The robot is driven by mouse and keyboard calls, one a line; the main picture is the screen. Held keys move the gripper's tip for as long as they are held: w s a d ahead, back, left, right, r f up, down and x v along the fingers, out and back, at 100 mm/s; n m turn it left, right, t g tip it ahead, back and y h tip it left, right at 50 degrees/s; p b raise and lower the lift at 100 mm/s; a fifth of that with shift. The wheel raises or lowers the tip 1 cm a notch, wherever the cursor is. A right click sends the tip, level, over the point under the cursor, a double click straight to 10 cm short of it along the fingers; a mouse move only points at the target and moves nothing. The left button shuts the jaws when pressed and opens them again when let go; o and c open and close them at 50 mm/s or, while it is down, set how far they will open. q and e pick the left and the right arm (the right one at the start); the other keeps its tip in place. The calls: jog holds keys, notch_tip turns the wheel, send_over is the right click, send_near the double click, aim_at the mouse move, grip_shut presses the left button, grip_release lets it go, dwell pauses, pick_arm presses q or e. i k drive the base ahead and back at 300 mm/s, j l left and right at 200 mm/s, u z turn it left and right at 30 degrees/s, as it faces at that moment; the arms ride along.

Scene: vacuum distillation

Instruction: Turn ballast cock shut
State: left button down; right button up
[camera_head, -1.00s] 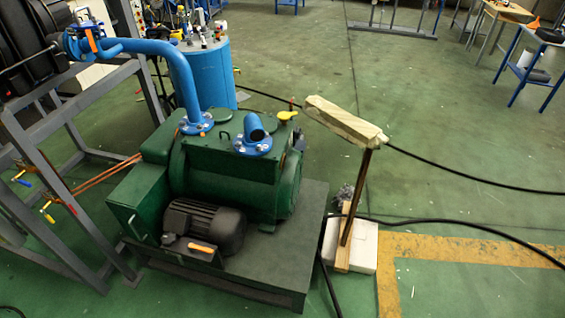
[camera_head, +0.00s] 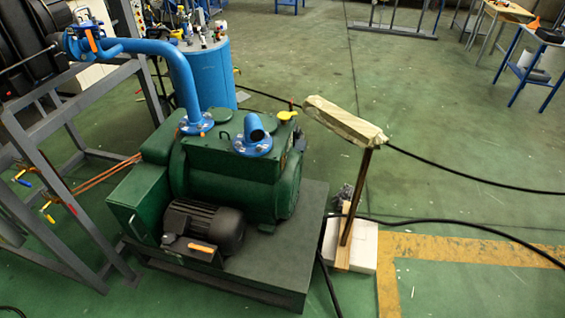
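The green vacuum pump (camera_head: 230,180) stands on a dark base plate in the middle of the view. A small yellow handle (camera_head: 287,115) sits on top of the pump at its right end, beside the short blue flanged elbow (camera_head: 254,130). A small orange-red piece (camera_head: 291,104) rises just behind the yellow handle. I cannot tell which of these is the ballast cock, nor whether it is open or shut. Neither of my grippers is in view.
Black hoses (camera_head: 460,228) cross the floor there. A grey steel frame (camera_head: 60,170) and blue pipe (camera_head: 150,48) are at left.

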aim_at(23, 182)
jog(key=i+j+u, duration=0.15)
jog(key=j+u, duration=0.35)
jog(key=i+j+u, duration=0.15)
jog(key=j+u, duration=0.15)
jog(key=u, duration=0.2)
jog(key=i+j+u, duration=0.25)
jog(key=u, duration=0.25)
